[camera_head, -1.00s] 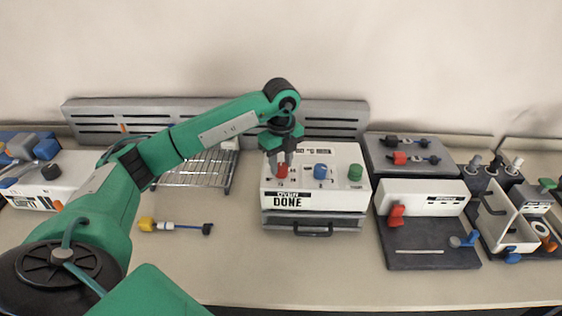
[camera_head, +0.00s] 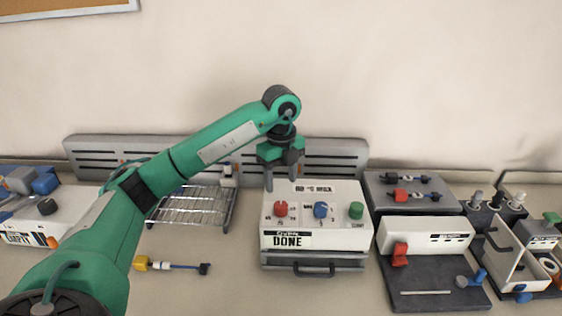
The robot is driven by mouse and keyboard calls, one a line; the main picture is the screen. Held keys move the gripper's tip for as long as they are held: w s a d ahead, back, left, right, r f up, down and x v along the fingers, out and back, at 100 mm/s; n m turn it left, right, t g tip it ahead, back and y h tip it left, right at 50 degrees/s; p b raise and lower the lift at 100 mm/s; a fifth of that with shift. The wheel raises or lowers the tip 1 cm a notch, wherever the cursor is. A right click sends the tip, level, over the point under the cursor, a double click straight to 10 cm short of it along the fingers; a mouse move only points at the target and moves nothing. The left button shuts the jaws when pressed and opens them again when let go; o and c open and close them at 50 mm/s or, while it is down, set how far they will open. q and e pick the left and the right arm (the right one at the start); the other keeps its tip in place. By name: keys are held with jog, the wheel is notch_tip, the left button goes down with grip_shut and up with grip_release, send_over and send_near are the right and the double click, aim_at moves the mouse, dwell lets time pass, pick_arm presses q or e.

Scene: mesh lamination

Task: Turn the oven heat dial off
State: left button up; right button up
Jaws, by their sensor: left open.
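The oven (camera_head: 345,240) is a white box with a grey drawer front and a sign reading DONE, at the middle of the table. On its sloped top are a red dial (camera_head: 280,209), a blue dial (camera_head: 320,210) and a green button (camera_head: 356,210). I cannot tell for certain which one is the heat dial. My left gripper (camera_head: 281,182) points down with its fingers apart. It is empty, above and just behind the red dial, and looks clear of it. My right gripper is not in view.
A wire rack (camera_head: 192,207) stands left of the oven. A yellow-ended cable piece (camera_head: 172,265) lies in front of it. A white-and-dark station with a red lever (camera_head: 400,255) is close on the right. The table front is clear.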

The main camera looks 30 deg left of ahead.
pick_arm(q)
notch_tip(320, 180, up, 6)
jog(key=shift+r+p, duration=0.25)
jog(key=shift+p, duration=0.1)
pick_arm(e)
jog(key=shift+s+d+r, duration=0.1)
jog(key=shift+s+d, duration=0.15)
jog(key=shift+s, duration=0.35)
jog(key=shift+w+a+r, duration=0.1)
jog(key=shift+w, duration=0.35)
pick_arm(q)
jog(key=shift+f, duration=0.1)
